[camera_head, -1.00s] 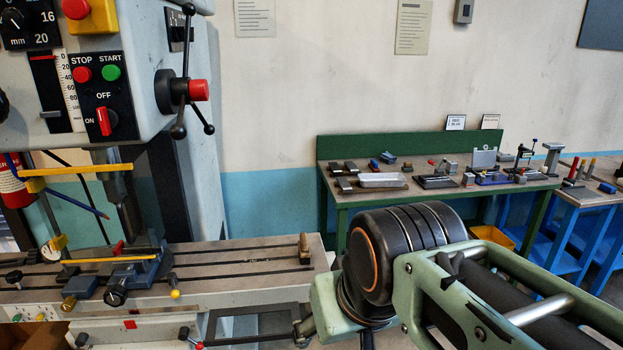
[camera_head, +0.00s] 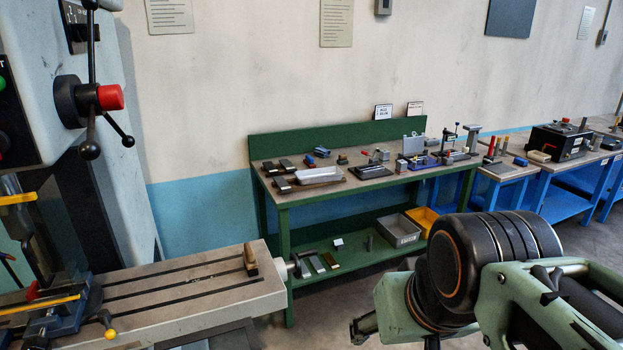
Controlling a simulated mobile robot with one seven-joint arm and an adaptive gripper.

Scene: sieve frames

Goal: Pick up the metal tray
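A shallow light-grey metal tray (camera_head: 319,175) lies on the top of the green workbench (camera_head: 292,194), left of the middle and near the front edge. A deeper grey bin (camera_head: 400,232) stands on the bench's lower shelf. My arm crosses the lower right of the picture, well in front of the bench and apart from the tray. A dark piece at its lower left end (camera_head: 364,326) may be part of my gripper. Its fingers cannot be made out.
A drill press with a slotted table (camera_head: 180,290) fills the left foreground. Dark blocks (camera_head: 281,185) lie left of the tray, and a dark fixture (camera_head: 371,171) lies right of it. A yellow bin (camera_head: 424,218) is on the lower shelf. Blue benches (camera_head: 565,192) stand at right.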

